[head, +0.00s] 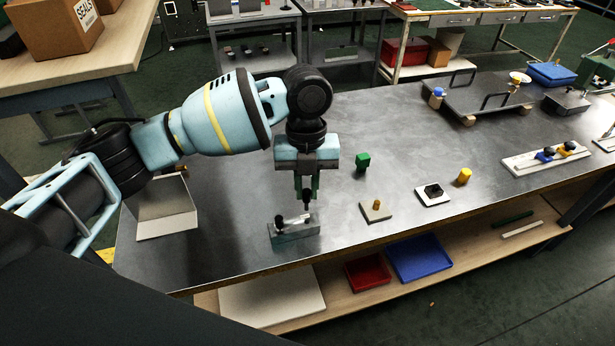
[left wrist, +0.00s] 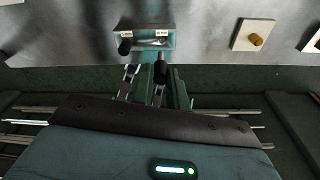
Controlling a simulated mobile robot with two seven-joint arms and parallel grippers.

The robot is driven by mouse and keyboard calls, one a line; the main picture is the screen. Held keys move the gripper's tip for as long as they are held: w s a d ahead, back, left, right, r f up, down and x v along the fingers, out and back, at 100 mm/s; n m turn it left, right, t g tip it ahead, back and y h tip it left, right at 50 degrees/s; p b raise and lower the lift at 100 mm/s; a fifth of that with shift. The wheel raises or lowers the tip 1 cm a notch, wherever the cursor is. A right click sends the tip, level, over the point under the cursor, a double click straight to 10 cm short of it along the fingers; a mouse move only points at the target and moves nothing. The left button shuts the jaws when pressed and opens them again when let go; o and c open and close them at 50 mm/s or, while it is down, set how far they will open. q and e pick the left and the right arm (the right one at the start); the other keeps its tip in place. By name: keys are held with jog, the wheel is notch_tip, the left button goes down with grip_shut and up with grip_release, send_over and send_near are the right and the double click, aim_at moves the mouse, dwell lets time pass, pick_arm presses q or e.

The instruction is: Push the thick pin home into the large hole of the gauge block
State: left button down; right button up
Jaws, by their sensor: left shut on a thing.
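The gauge block (head: 295,235) is a small grey-green block near the front edge of the table; it also shows in the left wrist view (left wrist: 170,40). One black-knobbed pin (head: 279,222) stands at its left end, and the same pin shows in the left wrist view (left wrist: 125,47). My left gripper (head: 306,190) points down over the block's right part. It is shut on a second black-handled pin (left wrist: 160,70), seemingly the thick pin. I cannot tell whether this pin's lower end is inside the large hole. My right gripper is out of view.
Right of the block lie a beige plate with a yellow peg (head: 377,210), a white plate with a black knob (head: 433,194), a yellow cylinder (head: 464,176) and a green cube (head: 362,161). Bare table lies between.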

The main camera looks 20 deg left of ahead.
aim_at(307, 208)
pick_arm(q)
jog(key=shift+f+b, duration=0.3)
jog(key=shift+f, duration=1.3)
jog(key=shift+f, duration=1.6)
dwell(1.6)
jog(key=c, duration=1.3)
grip_release()
notch_tip(307, 208, up, 8)
jog(key=w, duration=0.1)
jog(key=shift+a+f, duration=0.15)
jog(key=shift+a, duration=0.05)
